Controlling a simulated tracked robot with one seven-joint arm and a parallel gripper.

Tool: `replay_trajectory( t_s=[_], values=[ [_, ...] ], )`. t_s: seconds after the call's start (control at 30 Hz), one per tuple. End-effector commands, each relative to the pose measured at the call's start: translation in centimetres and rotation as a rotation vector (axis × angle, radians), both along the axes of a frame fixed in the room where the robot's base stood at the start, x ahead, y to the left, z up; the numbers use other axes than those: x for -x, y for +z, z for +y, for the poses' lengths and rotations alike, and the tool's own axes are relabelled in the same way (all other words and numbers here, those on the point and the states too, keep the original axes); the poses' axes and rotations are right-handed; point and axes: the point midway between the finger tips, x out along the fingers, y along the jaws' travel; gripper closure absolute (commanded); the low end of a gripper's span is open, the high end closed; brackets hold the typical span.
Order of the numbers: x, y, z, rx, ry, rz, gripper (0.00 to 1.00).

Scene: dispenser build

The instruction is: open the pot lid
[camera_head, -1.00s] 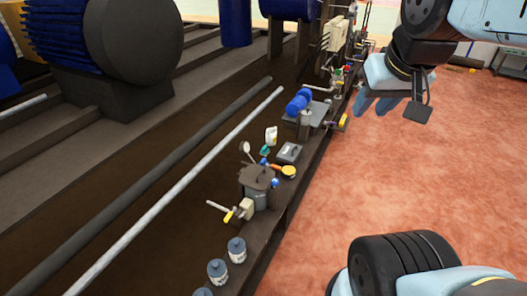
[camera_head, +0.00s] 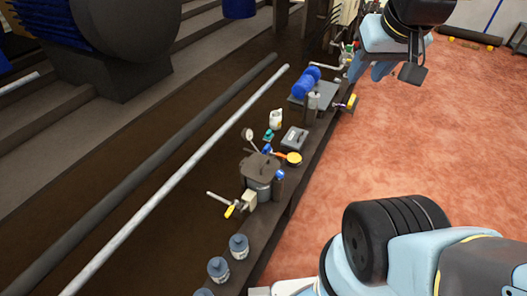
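The pot (camera_head: 258,188) is a grey cylinder standing on the dark ledge, left of my arm. Its dark brown lid (camera_head: 260,167) sits on top, with a small handle on it, and looks closed. A tap-like fitting with a yellow handle (camera_head: 230,211) sticks out at its lower left. My gripper (camera_head: 384,70) is at the upper right, over the red floor beside the ledge, well apart from the pot. I see nothing held.
A gauge (camera_head: 248,134), an orange round-ended item (camera_head: 291,158), a grey box (camera_head: 294,139) and a white bottle (camera_head: 276,119) crowd around the pot's far side. Small jars (camera_head: 238,247) stand nearer. A blue motor-like unit (camera_head: 307,82) is farther along. The red floor (camera_head: 455,140) is open.

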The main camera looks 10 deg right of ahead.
Motion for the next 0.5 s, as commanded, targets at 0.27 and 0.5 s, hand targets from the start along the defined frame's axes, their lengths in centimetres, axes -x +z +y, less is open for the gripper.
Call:
replay_trajectory(
  t_s=[0.27, 0.5],
  values=[
    [-4.7, -1.3, 1.4, -0.028, -0.039, 0.043, 0.62],
    [-10.2, -3.8, 2.5, -0.061, -0.085, 0.086, 0.62]
  ],
)
